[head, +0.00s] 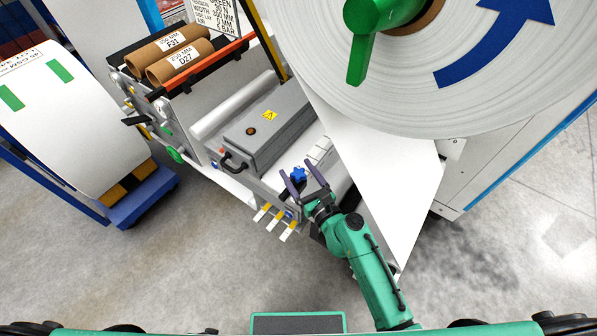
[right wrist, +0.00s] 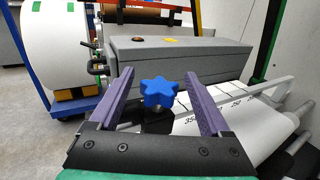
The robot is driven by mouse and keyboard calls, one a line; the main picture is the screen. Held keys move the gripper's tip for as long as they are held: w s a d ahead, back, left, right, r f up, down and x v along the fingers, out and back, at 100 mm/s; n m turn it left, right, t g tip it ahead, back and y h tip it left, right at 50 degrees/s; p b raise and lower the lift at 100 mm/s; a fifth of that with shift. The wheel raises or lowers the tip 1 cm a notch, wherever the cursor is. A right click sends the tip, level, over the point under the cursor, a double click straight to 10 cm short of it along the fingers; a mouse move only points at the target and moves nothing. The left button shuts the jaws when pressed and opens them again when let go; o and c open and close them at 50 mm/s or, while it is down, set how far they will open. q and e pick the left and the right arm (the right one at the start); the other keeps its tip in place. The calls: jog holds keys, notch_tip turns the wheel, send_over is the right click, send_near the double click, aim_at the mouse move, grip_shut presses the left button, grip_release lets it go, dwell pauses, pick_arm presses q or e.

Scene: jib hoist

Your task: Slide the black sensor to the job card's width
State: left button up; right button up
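A blue star-shaped knob (head: 298,173) sits on top of the black sensor, on a rail at the machine's front. In the right wrist view the knob (right wrist: 160,90) stands between the finger pads, with gaps at both sides. The black sensor body (right wrist: 187,125) is below it, partly hidden by my gripper. My right gripper (head: 303,180) is open around the knob; its open fingers also fill the right wrist view (right wrist: 158,78). A white scale with printed numbers (right wrist: 236,102) runs to the right of the sensor. The job card (head: 212,14) is cut off at the top. My left gripper is out of view.
A grey box (head: 270,122) with a yellow warning label lies behind the rail. Two cardboard cores (head: 180,60) rest upper left. A white web (head: 380,170) hangs from the large roll (head: 440,60) close to my right arm. Yellow-white tabs (head: 274,221) stick out in front.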

jog(key=b+v, duration=0.5)
jog(key=v, duration=0.9)
jog(key=shift+s, duration=0.25)
jog(key=shift+d+f, duration=0.1)
jog(key=shift+d, duration=0.05)
